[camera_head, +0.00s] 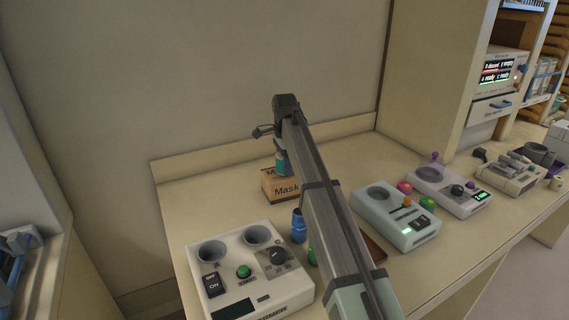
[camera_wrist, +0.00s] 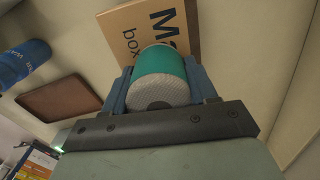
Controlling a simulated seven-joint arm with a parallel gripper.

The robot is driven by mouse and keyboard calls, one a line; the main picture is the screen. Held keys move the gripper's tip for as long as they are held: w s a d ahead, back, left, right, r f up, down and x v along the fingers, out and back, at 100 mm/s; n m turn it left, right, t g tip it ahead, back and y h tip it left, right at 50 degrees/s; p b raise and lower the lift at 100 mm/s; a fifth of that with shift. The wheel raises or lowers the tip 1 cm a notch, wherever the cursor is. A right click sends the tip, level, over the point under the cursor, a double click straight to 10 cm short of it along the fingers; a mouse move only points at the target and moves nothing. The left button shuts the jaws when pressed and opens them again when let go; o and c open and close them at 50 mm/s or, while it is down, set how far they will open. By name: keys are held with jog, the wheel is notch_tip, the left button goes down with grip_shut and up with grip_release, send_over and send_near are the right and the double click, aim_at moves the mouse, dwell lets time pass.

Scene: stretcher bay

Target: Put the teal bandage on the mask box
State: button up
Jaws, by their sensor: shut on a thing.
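The teal bandage (camera_wrist: 160,70) is a teal roll with a pale end, held between the two blue fingers of my gripper (camera_wrist: 162,88) in the wrist view. In the head view the bandage (camera_head: 283,161) shows at the end of my arm, right over the mask box (camera_head: 282,188). My gripper is shut on the bandage. The mask box is a brown carton with dark lettering; in the wrist view it (camera_wrist: 122,25) lies just beyond the bandage. I cannot tell whether the bandage touches the box top. My arm hides part of the box in the head view.
A blue bottle (camera_head: 299,226) stands in front of the box. A white two-cup device (camera_head: 245,272) is at the front left, and a grey device (camera_head: 396,217) is to the right. A brown tray (camera_wrist: 60,95) lies beside the box. A wall is behind.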

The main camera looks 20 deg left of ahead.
jog(key=o, duration=1.1)
jog(key=shift+c, duration=0.2)
notch_tip(320, 180, up, 12)
jog(key=shift+r, duration=0.15)
jog(key=shift+w+d, duration=0.1)
